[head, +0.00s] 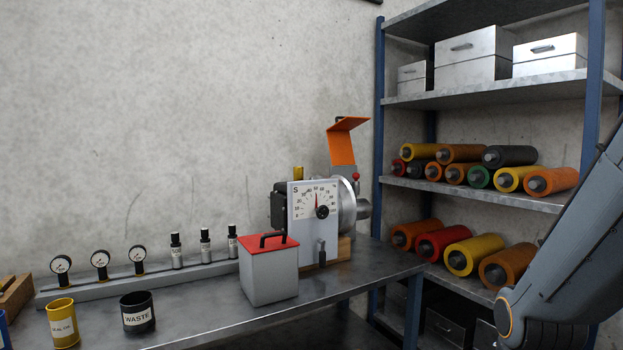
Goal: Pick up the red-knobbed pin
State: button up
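A small red knob (355,176) shows at the upper right of the machine with the dial, beside the silver drum (348,207). It appears to top a short upright stem; how deep the stem sits cannot be told. The machine's white dial face (303,211) has a red needle and a scale. An orange flap (341,147) stands raised above the drum. My gripper is not in view; only part of my arm shows at the right edge.
A grey box with a red lid (269,277) stands in front of the machine. A black waste cup (138,318), a yellow cup (62,328) and several gauges stand to the left. A shelf rack (484,90) with coloured rollers stands at the right.

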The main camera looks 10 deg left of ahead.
aim_at(356, 177)
jog(key=u, duration=0.15)
jog(key=i, duration=2.85)
jog(key=u, duration=0.05)
